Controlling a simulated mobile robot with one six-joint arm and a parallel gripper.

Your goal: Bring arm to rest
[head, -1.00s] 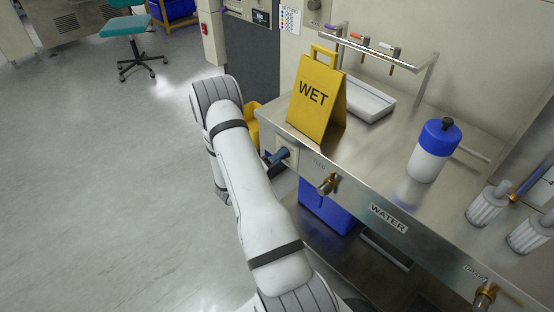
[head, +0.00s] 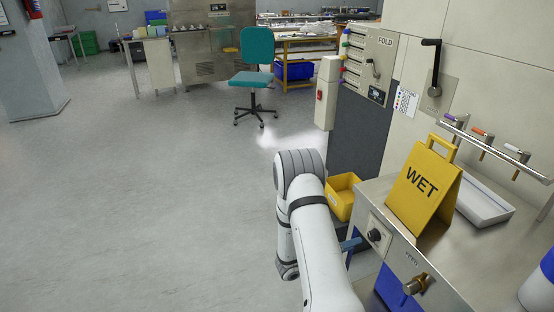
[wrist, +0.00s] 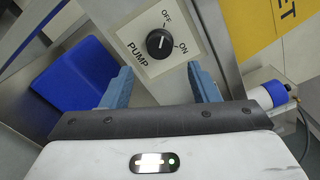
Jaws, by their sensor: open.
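My arm reaches forward along the left end of the steel counter (head: 485,265) in the head view. My gripper (wrist: 161,80) shows two blue fingers in the wrist view, spread apart with nothing between them. The black PUMP knob (wrist: 160,43) on its pale plate lies just beyond the fingertips, between them in the picture. Its plate is marked OFF and ON; I cannot tell surely which mark the knob points at. In the head view one blue finger (head: 350,244) shows just left of the knob (head: 374,235); most of the gripper is hidden behind my arm.
A yellow WET sign (head: 424,188) stands on the counter, beside a white tray (head: 484,205). A yellow bin (head: 342,198) is beyond my arm. A brass tap (head: 416,285) sticks out from the counter front. A teal chair (head: 254,75) stands farther off. The floor to the left is clear.

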